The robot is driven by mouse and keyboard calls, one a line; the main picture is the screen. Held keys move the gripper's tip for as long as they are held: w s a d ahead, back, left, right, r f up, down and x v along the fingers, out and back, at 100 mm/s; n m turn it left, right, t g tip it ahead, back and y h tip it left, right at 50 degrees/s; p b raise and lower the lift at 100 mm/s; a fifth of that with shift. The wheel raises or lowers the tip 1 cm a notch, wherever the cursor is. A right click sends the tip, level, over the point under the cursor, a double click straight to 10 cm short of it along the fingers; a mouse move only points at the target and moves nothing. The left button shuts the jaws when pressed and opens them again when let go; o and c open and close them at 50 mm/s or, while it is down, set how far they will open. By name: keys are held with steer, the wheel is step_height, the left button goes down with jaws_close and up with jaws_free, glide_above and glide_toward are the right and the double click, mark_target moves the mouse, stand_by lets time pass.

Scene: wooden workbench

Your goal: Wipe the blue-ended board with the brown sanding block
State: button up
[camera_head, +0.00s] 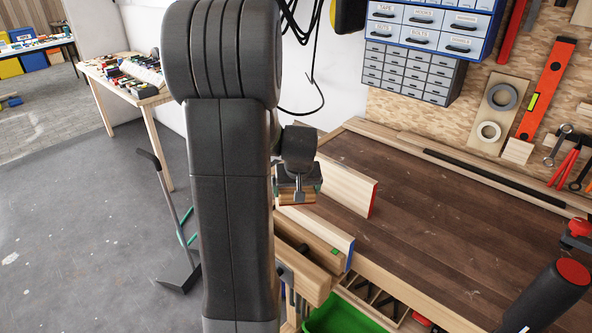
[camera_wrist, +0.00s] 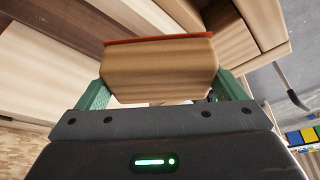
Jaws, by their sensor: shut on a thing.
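My gripper (camera_head: 297,188) hangs over the left edge of the workbench, below my dark arm. It is shut on the brown sanding block (camera_head: 296,198). In the wrist view the block (camera_wrist: 160,68) sits between the green fingers of my gripper (camera_wrist: 163,87), with a reddish layer along its far edge. The blue-ended board (camera_head: 325,233) is at the bench's left edge, its blue end facing the front right. The block is near this board's far part; I cannot tell whether they touch. My arm and gripper hide the board's far end.
A pale red-ended board (camera_head: 345,185) stands just behind and right of the gripper. Wooden vise parts (camera_head: 300,265) lie left of the blue-ended board. A green bin (camera_head: 338,316) is below. The brown benchtop (camera_head: 450,235) is mostly clear.

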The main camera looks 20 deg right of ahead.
steer(key=shift+w+r+p, duration=0.2)
steer(key=shift+r+p, duration=0.3)
steer(key=shift+r, duration=0.45)
steer(key=shift+s+r+p, duration=0.1)
steer(key=shift+r+p, duration=0.85)
steer(key=shift+r, duration=0.6)
